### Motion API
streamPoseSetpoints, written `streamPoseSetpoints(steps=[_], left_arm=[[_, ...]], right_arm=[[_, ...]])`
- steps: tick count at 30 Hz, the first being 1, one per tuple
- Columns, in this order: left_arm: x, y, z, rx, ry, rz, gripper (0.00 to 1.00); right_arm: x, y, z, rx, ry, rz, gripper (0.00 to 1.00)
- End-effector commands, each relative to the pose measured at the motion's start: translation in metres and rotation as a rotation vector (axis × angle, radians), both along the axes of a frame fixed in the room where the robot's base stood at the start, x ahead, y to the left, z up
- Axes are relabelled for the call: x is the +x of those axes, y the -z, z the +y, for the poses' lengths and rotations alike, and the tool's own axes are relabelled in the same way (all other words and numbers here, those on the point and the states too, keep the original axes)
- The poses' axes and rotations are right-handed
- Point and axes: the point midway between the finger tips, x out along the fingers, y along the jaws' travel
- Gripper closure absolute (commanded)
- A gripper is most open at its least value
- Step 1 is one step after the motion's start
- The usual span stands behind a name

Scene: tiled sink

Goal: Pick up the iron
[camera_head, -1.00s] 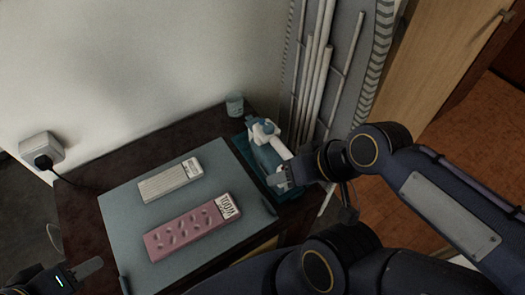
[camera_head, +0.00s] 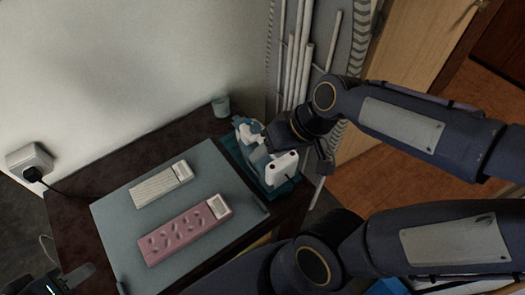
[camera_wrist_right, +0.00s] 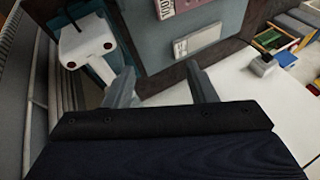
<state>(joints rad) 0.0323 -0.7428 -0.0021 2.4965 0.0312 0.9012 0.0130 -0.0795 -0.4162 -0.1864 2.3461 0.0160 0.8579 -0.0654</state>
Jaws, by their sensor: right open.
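The iron (camera_head: 281,171), white with blue-teal parts, sits on a teal tray (camera_head: 239,163) at the right end of the dark table. In the right wrist view the iron's white end (camera_wrist_right: 86,43) shows at the upper left, outside the jaws. My right gripper (camera_wrist_right: 161,86) is open with nothing between its fingers. In the head view its wrist hangs over the iron's right side, and its fingertips are hidden or hard to make out. My left gripper (camera_head: 76,277) is at the lower left corner, partly cut off, away from the iron.
A grey board (camera_head: 110,218) on the table holds a pink box (camera_head: 187,229) and a pale box (camera_head: 160,184). A small cup (camera_head: 221,106) stands behind the tray. White poles (camera_head: 303,70) and the wall are close behind the iron. A plug socket (camera_head: 29,160) is at the left.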

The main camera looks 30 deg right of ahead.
Motion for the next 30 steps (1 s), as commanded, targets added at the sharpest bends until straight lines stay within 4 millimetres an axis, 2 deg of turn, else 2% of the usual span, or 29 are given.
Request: streamPoseSetpoints(steps=[1,6,12,19,30], left_arm=[[0.0,-0.012,0.0,0.0,0.0,0.0,0.64],[0.0,-0.03,0.0,0.0,0.0,0.0,0.64],[0.0,-0.046,0.0,0.0,0.0,0.0,0.64],[0.0,-0.053,0.0,0.0,0.0,0.0,0.64],[0.0,-0.053,0.0,0.0,0.0,0.0,0.64]], right_arm=[[0.017,-0.001,-0.004,-0.009,-0.021,0.048,0.49],[0.067,0.025,-0.023,-0.098,-0.069,0.169,0.49],[0.109,0.063,-0.048,-0.281,-0.133,0.278,0.49],[0.129,0.083,-0.065,-0.413,-0.182,0.324,0.49],[0.129,0.123,-0.067,-0.423,-0.184,0.332,0.49]])
